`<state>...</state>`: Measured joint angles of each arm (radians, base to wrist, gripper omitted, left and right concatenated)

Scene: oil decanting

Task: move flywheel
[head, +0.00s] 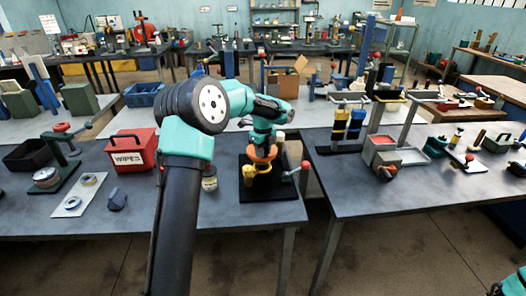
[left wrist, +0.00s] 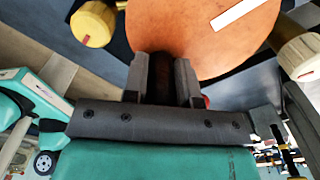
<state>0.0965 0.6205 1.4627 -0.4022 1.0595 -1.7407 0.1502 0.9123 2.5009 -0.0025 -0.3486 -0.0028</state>
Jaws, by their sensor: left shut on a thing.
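The flywheel is an orange disc (head: 262,154) over a black base plate (head: 287,187) on the left table in the head view. It fills the upper middle of the left wrist view (left wrist: 225,42), with a white stripe on its face. My left gripper (head: 263,139) reaches down to it from above. In the left wrist view its two dark fingers (left wrist: 160,82) are shut on the near part of the flywheel, which is in shadow. Yellow posts (head: 248,176) stand beside the disc. Whether the disc touches the base is hidden. My right gripper is not in view.
A red WIPES box (head: 130,150) and a small jar (head: 209,180) stand left of the base plate. A red-knobbed lever (head: 303,170) is close on its right. A gap separates this table from the right table (head: 350,190), which holds several tools and a grey-and-red tray (head: 402,156).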

